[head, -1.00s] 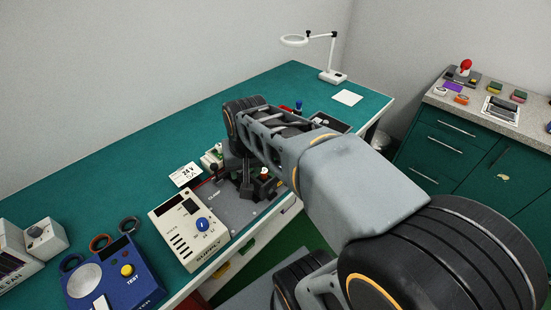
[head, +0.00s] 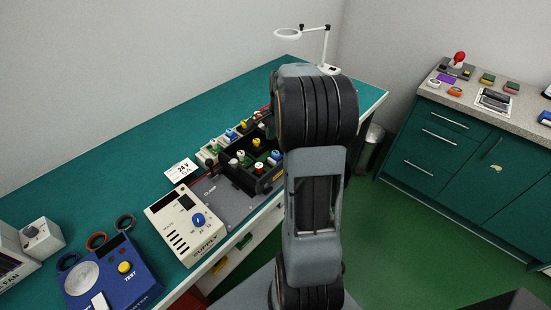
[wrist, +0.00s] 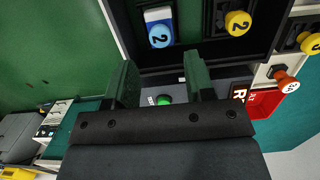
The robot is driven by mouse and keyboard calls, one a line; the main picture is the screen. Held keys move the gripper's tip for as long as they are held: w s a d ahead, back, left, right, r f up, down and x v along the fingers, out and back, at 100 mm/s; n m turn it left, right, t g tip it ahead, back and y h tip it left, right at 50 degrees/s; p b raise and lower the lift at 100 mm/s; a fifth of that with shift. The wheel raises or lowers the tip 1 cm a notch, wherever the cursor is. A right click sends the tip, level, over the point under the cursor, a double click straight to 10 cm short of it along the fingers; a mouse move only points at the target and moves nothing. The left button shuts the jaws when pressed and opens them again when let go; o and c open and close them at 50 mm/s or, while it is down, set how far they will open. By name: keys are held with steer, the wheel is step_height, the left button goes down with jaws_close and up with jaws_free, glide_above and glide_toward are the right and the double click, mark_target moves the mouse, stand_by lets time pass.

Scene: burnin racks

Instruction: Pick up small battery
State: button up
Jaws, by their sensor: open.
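A black divided tray (head: 262,187) stands on the teal bench and holds several upright pieces with coloured caps. I cannot tell for sure which is the small battery. In the wrist view, a blue-capped piece (wrist: 159,35) and a yellow-capped piece (wrist: 237,22), both marked 2, sit in separate compartments beyond my fingers. My gripper (wrist: 160,75) is open, with nothing gripped between its two dark green fingers. A small green button (wrist: 164,99) shows in the gap between them. In the head view my arm hides the gripper and part of the tray.
A supply box (head: 172,232) stands left of the tray, with a blue tester (head: 112,281) farther left. A magnifier lamp (head: 326,50) stands at the back. A grey-topped cabinet (head: 440,100) is at the right. Free bench surface lies behind the tray.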

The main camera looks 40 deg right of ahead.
mark_target(276, 152)
steer(key=shift+a+f+p, duration=0.15)
steer(key=shift+f, duration=1.1)
steer(key=shift+a+f+p, duration=0.1)
steer(key=shift+a+f, duration=0.1)
steer(key=shift+f, duration=1)
steer(key=shift+a+f+p, duration=0.15)
steer(key=shift+f, duration=1.1)
steer(key=shift+c, duration=0.5)
steer(key=c, duration=0.6)
steer(key=shift+c, duration=0.2)
steer(key=shift+r, duration=0.15)
